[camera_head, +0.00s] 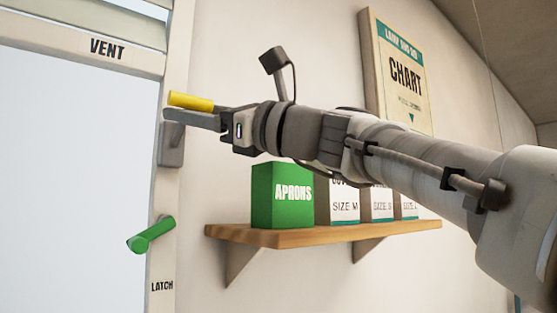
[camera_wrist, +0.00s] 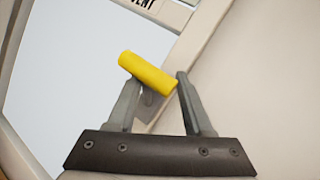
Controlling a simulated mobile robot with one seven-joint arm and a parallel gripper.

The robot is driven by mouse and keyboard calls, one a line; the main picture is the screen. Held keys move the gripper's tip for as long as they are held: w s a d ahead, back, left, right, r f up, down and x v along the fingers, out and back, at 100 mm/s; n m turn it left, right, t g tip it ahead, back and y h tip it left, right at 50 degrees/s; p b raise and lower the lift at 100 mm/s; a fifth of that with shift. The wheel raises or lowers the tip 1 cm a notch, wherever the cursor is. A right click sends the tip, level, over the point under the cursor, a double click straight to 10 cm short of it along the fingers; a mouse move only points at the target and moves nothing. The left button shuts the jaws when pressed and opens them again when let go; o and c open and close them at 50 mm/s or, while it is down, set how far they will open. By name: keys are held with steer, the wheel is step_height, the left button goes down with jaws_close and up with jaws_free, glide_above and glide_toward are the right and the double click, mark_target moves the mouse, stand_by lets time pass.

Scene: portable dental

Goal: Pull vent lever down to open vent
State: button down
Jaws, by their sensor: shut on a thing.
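The vent lever has a yellow cylindrical handle (camera_head: 190,101). It stands out from the right post of the window frame, over a grey mount (camera_head: 171,148). A "VENT" label (camera_head: 107,48) is on the frame's upper bar. My gripper (camera_head: 190,118) is at the handle, its fingers lying just below it in the head view. In the wrist view the yellow handle (camera_wrist: 147,73) lies tilted across the two fingertips of my gripper (camera_wrist: 157,81), which is shut on it. The exact finger contact is partly hidden.
A green latch handle (camera_head: 151,234) sticks out lower on the same post, above a "LATCH" label (camera_head: 162,286). A wooden shelf (camera_head: 320,233) holds a green aprons box (camera_head: 282,195) and several white boxes beneath my arm. A chart (camera_head: 402,75) hangs behind my arm.

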steer(key=f+b, duration=0.1)
steer(key=b, duration=0.1)
steer(key=f+n+y+b, duration=0.1)
steer(key=b, duration=0.2)
steer(key=s+f+y+b, duration=0.1)
steer(key=b, duration=0.1)
steer(key=shift+d+f+n, duration=0.2)
steer(key=shift+d+n, duration=0.15)
steer(key=shift+n, duration=0.05)
steer(key=shift+f+b, duration=0.9)
steer(key=shift+f, duration=0.05)
steer(key=shift+s+r+g, duration=0.25)
steer(key=shift+g, duration=0.15)
steer(key=shift+c, duration=2)
jaws_free()
steer(key=shift+s+a, duration=0.1)
steer(key=shift+a, duration=0.05)
steer(key=shift+w+d+f, duration=0.2)
steer(key=b, duration=0.2)
glide_toward(180, 126)
steer(key=a+f+v, duration=0.1)
steer(key=f+v, duration=0.1)
steer(key=v, duration=0.9)
